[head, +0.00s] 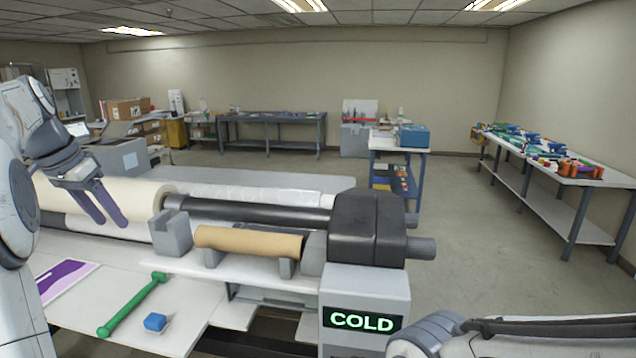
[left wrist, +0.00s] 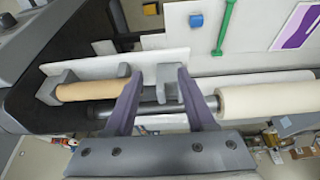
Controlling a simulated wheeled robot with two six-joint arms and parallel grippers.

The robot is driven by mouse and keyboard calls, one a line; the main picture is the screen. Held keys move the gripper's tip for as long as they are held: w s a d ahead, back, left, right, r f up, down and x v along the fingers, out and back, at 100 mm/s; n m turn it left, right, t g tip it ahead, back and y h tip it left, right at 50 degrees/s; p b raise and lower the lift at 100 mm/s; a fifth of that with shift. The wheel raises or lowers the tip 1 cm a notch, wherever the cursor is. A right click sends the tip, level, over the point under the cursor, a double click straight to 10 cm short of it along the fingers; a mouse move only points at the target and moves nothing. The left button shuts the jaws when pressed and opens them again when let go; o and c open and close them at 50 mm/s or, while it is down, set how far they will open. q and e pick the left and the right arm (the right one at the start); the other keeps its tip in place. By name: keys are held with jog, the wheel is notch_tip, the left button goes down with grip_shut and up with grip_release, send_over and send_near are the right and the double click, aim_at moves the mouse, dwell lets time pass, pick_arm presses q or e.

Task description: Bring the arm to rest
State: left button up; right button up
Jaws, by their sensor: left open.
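My left arm comes in from the left in the head view. Its gripper (head: 108,208) is open and empty, hanging above the cream roll (head: 100,192) at the left of the laminator. In the left wrist view the open fingers (left wrist: 160,92) point toward the machine, with a dark roller shaft (left wrist: 160,108) and a grey bracket (left wrist: 169,84) showing between them. Part of my right arm (head: 520,340) shows at the lower right of the head view; its gripper is out of view.
The laminator's end housing (head: 367,225) has a "COLD" display (head: 362,321). A tan roll (head: 248,242) rests on brackets. A green bar (head: 132,304), blue block (head: 155,322) and purple-white sheet (head: 66,280) lie on the front table. Floor at the right is clear before a long bench (head: 560,178).

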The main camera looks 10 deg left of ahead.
pick_arm(q)
jog(key=s+d+f+m+g+b, duration=0.15)
jog(key=d+f, duration=0.35)
jog(key=d, duration=0.6)
jog(key=s+d+f+m+h+b, duration=0.15)
jog(key=d+f, duration=0.35)
jog(key=d, duration=0.5)
jog(key=s+d+f+g+b, duration=0.15)
jog(key=d+f, duration=0.35)
jog(key=d, duration=0.6)
jog(key=s+d+f+m+b, duration=0.1)
jog(key=s+d+f, duration=0.1)
jog(key=s+f, duration=0.2)
jog(key=s+d+f+m+g+b, duration=0.1)
jog(key=s+d+f, duration=0.2)
jog(key=s, duration=0.6)
jog(key=s+d+f+m+y+b, duration=0.1)
jog(key=s+d+f, duration=0.2)
jog(key=s+f, duration=0.3)
jog(key=shift+s+f+b, duration=0.35)
jog(key=shift+s+b, duration=0.05)
jog(key=shift+s, duration=0.05)
